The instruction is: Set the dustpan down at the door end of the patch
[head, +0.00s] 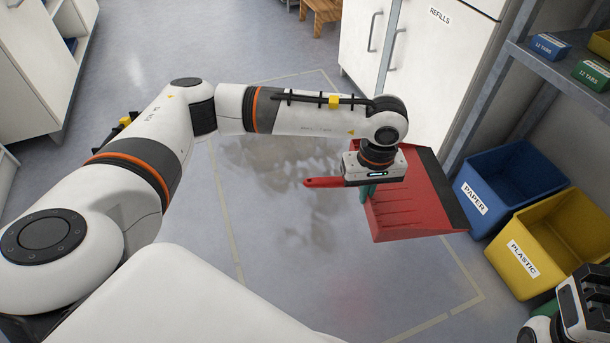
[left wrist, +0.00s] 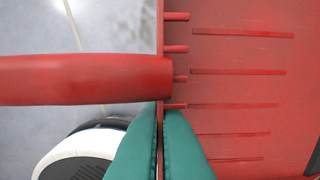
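The red dustpan (head: 415,200) has a dark lip on its right side and a red handle (head: 322,183) pointing left. My left gripper (head: 368,193) is shut on its back wall beside the handle. In the left wrist view the teal fingers (left wrist: 160,145) pinch that red wall, with the ribbed pan (left wrist: 240,100) to the right. The pan appears held above the floor, over the right side of the taped patch (head: 238,262), which has a dull smear (head: 290,195). My right gripper (head: 575,312) is partly in view at the lower right corner; its fingers are unclear.
A blue PAPER bin (head: 510,185) and a yellow PLASTIC bin (head: 560,240) stand close right of the dustpan. A metal shelf (head: 540,65) with small boxes is above them. White cabinets (head: 425,60) stand behind.

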